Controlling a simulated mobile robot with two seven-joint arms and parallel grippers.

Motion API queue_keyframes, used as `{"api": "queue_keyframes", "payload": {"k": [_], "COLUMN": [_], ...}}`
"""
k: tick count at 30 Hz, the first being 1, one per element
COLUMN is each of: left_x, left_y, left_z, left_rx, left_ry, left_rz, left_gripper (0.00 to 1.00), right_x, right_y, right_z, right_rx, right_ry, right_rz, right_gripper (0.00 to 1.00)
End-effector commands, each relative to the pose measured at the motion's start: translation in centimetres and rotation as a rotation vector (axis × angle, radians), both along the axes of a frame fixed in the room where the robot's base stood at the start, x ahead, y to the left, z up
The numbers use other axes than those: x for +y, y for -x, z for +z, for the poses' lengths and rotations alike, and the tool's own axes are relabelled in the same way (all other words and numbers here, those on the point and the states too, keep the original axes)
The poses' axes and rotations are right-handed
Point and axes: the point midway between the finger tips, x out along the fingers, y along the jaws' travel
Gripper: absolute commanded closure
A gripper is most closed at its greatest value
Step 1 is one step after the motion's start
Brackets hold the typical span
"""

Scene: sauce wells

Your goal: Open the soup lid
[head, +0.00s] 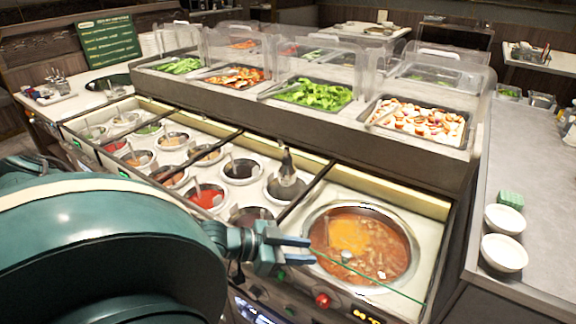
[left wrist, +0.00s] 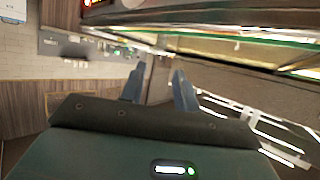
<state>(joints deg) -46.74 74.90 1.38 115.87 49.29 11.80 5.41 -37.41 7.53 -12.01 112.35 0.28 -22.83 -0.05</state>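The soup pot (head: 318,222) is a round steel well at the front right of the counter in the head view, with orange-brown soup (head: 375,238) visible inside. A thin green glass-like edge (head: 385,283) crosses its front, and a small round metal piece (head: 347,256) shows over the soup. I cannot tell whether a clear lid covers the pot or whether that piece is its knob. My left gripper (head: 311,250) is at the pot's left front edge, its fingers apart and empty. The same open fingers show in the left wrist view (left wrist: 160,88). My right gripper is not in view.
Sauce wells (head: 206,196) fill the counter left of the soup. A raised shelf behind holds food trays (head: 312,93) under clear covers. White bowls (head: 503,252) stand on the grey counter at right. A red knob (head: 322,300) is on the front panel below the pot.

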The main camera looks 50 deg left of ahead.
Motion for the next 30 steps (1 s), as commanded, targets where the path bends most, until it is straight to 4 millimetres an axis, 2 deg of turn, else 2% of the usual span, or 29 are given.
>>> {"api": "queue_keyframes", "payload": {"k": [1,3,11,26,30], "left_x": [0.3,0.5,1.2,1.4,1.2], "left_y": [0.6,0.9,2.0,2.3,1.9], "left_z": [0.5,0.2,0.8,1.1,1.5], "left_rx": [0.007,0.004,0.004,0.0,-0.033], "left_ry": [-0.002,0.001,0.0,0.0,-0.012], "left_rz": [-0.001,0.001,0.003,0.001,-0.015], "left_gripper": [0.69,0.69,0.69,0.69,0.59], "right_x": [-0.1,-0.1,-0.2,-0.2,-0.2], "right_y": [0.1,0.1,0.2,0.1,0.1], "right_z": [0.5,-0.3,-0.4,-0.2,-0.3], "right_rx": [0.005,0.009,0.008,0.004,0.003], "right_ry": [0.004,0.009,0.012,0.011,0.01], "right_rz": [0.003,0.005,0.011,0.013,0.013], "right_gripper": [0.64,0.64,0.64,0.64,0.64]}}
